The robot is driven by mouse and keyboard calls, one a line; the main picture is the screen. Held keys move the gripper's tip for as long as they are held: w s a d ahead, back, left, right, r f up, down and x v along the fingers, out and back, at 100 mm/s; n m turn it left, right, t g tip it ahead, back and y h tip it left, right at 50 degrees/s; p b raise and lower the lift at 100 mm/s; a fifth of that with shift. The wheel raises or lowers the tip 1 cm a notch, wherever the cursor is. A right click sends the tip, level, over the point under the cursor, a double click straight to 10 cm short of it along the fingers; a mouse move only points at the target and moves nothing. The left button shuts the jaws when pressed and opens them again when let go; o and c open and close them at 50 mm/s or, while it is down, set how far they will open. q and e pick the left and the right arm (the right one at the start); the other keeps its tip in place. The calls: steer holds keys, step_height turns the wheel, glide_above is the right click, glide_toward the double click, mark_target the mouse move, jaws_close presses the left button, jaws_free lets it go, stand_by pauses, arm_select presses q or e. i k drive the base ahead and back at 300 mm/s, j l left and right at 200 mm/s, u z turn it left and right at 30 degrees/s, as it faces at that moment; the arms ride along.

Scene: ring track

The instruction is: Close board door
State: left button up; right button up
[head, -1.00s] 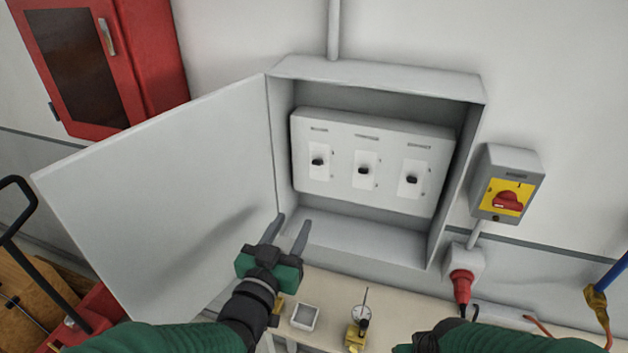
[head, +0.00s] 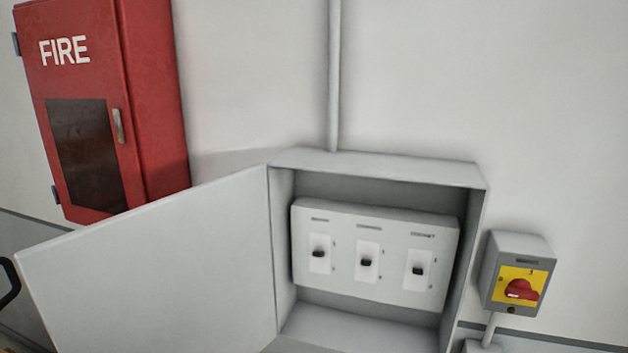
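The grey electrical board (head: 378,170) is mounted on the wall in the middle of the head view. Its door (head: 150,275) is hinged on the left side and stands wide open, reaching out to the left. Inside is a light panel (head: 375,222) with three black switches in a row. The lower edges of the door and box are cut off by the picture.
A red fire cabinet (head: 150,110) hangs on the wall at the upper left, behind the door. A grey switch box with a red rotary knob (head: 522,290) is right of the board. A conduit (head: 334,80) runs up from the box top.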

mark_target(190, 271)
steer(key=k+j+z, duration=0.1)
steer(key=j, duration=0.25)
steer(key=k+j+z, duration=0.1)
steer(key=j, duration=0.3)
steer(key=j+z, duration=0.25)
steer(key=j, duration=0.25)
steer(key=j+z, duration=0.25)
steer(key=j, duration=0.25)
steer(key=k+j+z, duration=0.15)
steer(key=j+z, duration=0.15)
steer(key=j, duration=0.15)
steer(key=k+j+z, duration=0.25)
steer(key=j, duration=0.25)
steer(key=i+j+z, duration=0.25)
steer(key=j, duration=0.3)
steer(key=i+j+z, duration=0.1)
steer(key=k+j+z, duration=0.2)
steer(key=j, duration=0.1)
